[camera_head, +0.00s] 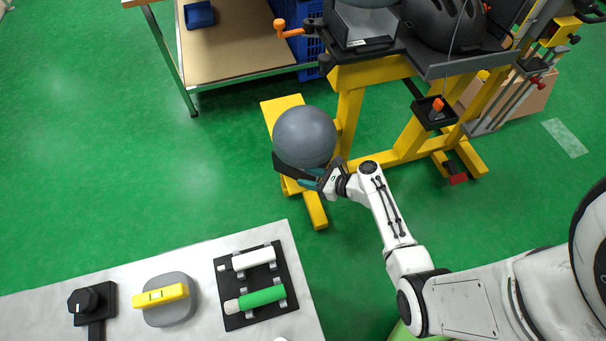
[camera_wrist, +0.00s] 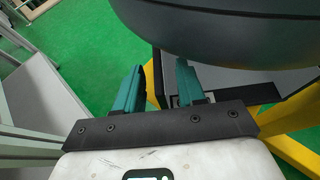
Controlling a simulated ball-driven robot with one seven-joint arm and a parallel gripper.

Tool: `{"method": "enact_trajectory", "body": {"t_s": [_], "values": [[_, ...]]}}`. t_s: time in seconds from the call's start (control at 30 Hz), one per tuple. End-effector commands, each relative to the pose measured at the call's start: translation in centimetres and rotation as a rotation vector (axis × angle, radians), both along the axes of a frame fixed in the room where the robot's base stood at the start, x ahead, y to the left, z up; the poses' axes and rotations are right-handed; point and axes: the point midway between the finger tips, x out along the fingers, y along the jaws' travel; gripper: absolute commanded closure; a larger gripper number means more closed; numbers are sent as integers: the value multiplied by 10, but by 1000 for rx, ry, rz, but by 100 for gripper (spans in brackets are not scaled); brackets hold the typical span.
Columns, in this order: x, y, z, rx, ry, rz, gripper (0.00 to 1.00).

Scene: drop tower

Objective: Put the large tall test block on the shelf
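I cannot make out a large tall test block for certain in either view. My gripper (camera_head: 308,181) is at the end of the extended arm, just below a large grey ball (camera_head: 304,136). In the wrist view its teal fingers (camera_wrist: 157,88) stand apart with green floor between them, so it is open and empty. A large grey rounded body (camera_wrist: 235,30) fills the upper right there, beyond the right finger. I cannot tell whether it touches the gripper. A tan shelf (camera_head: 235,45) on metal legs is at the top left.
A yellow frame (camera_head: 348,120) with a black helmet (camera_head: 445,22) stands behind the gripper. A blue bin (camera_head: 199,14) sits on the shelf. The pale table (camera_head: 215,240) holds a grey block with a yellow bar (camera_head: 160,296) and a black rack (camera_head: 232,311). Green floor is clear at left.

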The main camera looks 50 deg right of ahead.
Motion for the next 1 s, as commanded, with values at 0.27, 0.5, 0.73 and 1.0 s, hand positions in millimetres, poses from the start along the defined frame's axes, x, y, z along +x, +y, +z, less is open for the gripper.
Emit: {"method": "enact_trajectory", "body": {"t_s": [0.27,0.5,0.73,1.0], "values": [[-53,-10,24,0,0,-3,61],[-79,-16,34,1,0,-1,61],[-85,23,38,-238,44,266,61],[-134,112,67,-1100,36,1324,61]]}}
